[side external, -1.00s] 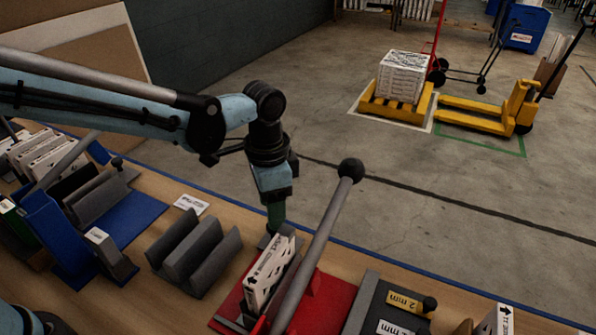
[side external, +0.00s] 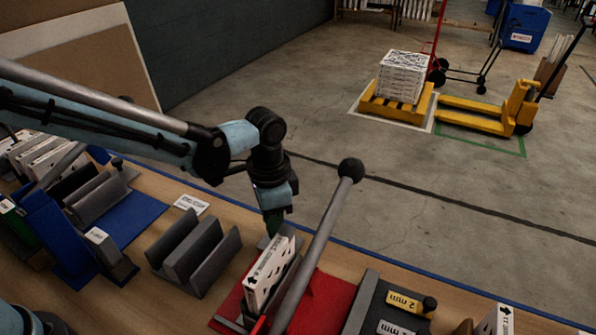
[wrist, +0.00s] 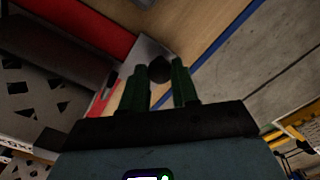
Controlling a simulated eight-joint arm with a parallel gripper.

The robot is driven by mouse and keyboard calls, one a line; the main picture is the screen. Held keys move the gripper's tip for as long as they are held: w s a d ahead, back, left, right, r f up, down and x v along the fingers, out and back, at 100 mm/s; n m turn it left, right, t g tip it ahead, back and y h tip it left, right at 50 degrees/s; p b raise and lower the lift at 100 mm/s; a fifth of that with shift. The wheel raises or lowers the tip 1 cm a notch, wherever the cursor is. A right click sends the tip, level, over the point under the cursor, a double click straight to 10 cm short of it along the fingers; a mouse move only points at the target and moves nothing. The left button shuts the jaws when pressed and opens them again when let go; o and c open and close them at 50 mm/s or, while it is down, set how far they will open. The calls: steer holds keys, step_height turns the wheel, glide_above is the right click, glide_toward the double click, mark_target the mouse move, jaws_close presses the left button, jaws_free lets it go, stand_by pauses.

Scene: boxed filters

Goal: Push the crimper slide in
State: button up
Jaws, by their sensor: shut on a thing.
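The red crimper (side external: 325,296) stands on the bench, with a long grey lever (side external: 318,245) ending in a black ball. Its grey slide (side external: 287,262) carries a white boxed filter (side external: 268,273) with black print, standing on edge. My gripper (side external: 274,229) points down at the far end of the slide. In the wrist view my green fingers (wrist: 160,72) are on either side of a dark round knob (wrist: 160,66) at the slide's end plate (wrist: 143,52), shut on it. The knob is hidden in the side view.
A grey slotted rack (side external: 193,252) stands left of the crimper, and a blue fixture (side external: 70,240) farther left. A dark block with yellow "2 mm" label (side external: 403,302) is to the right. The lever rises close beside my gripper. The bench's far edge is blue.

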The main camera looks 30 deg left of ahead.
jaws_close()
steer(key=d, duration=0.8)
steer(key=shift+d, duration=0.15)
steer(key=o, duration=1)
jaws_free()
